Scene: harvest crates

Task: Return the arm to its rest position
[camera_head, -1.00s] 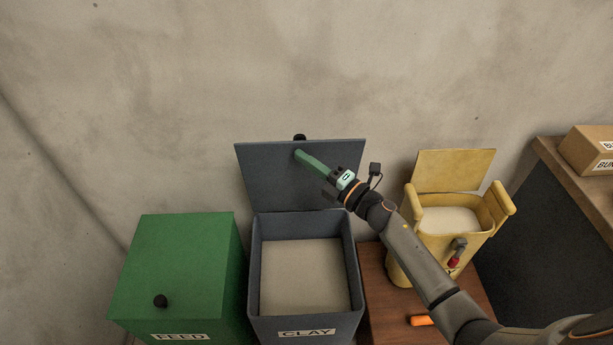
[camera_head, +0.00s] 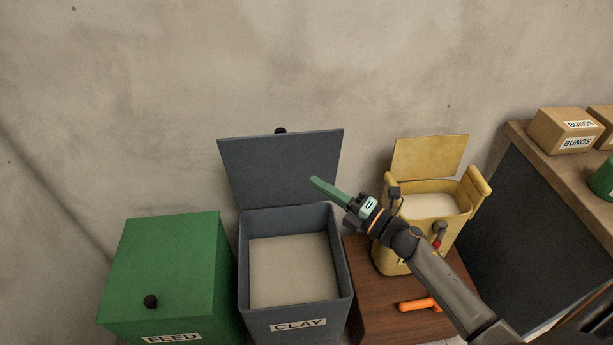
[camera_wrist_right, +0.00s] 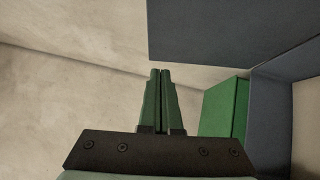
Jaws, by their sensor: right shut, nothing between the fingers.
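My right gripper (camera_head: 316,183) is in the head view, in front of the raised lid of the grey CLAY bin. Its green fingers are shut with nothing between them, and they also show closed together in the right wrist view (camera_wrist_right: 159,78). My right arm reaches in from the lower right, passing in front of the yellow container. The CLAY bin (camera_head: 346,270) stands open, with its lid (camera_head: 265,170) tilted back toward the wall and pale material inside. The fingertips look apart from the lid. My left gripper is not in view.
A green FEED bin (camera_head: 165,255) with a closed lid stands left of the CLAY bin. A yellow container (camera_head: 400,250) with its lid up stands on a brown surface (camera_head: 375,310), near an orange object (camera_head: 417,304). A bench at right holds BUNGS boxes (camera_head: 565,130).

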